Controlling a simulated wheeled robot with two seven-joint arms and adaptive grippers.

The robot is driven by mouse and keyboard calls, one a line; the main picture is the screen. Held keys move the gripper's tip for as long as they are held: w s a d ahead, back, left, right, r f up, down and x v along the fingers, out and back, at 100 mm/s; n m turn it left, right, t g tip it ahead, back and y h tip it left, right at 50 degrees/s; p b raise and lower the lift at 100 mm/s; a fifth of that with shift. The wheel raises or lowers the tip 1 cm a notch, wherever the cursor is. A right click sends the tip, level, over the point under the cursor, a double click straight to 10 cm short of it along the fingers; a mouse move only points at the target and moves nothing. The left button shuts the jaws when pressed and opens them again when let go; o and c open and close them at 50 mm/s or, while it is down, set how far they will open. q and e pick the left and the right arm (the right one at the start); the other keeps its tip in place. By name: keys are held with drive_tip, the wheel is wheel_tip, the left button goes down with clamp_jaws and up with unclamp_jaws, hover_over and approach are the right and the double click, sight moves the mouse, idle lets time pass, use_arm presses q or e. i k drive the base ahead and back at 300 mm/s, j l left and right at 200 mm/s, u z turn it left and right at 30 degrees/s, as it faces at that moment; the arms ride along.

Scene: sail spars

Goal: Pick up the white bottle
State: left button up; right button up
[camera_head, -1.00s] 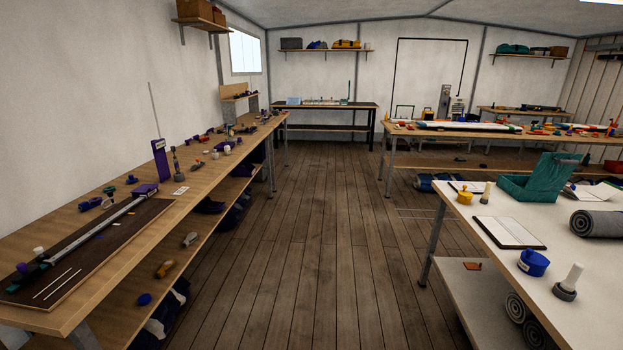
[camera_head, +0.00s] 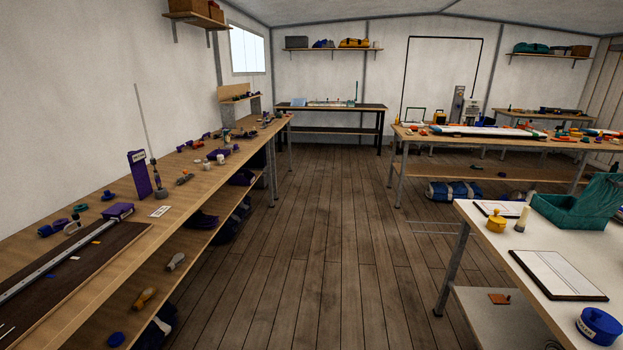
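No thing in view is clearly the white bottle. A slim cream-white upright piece (camera_head: 522,219), perhaps a bottle, stands on the white-topped table (camera_head: 478,248) at the right, beside a yellow round container (camera_head: 495,220). Small pale pots (camera_head: 206,165) stand on the long wooden bench (camera_head: 187,203) at the left, too small to identify. Neither of my grippers shows in the head view.
A clear plank floor (camera_head: 325,240) runs between the left bench and the right tables. The right table also holds a clipboard (camera_head: 557,273), a blue round container (camera_head: 599,327) and a teal open box (camera_head: 570,213). A dark table (camera_head: 330,107) stands at the back wall.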

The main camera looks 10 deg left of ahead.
sight(221, 161)
drive_tip(key=i+l+u, duration=0.15)
drive_tip(key=i, duration=1.45)
drive_tip(key=i+l+u, duration=0.1)
drive_tip(key=i+u, duration=0.25)
drive_tip(key=i, duration=0.45)
drive_tip(key=i+u, duration=0.45)
drive_tip(key=i+l+u, duration=0.7)
drive_tip(key=i+u, duration=0.15)
drive_tip(key=i, duration=0.15)
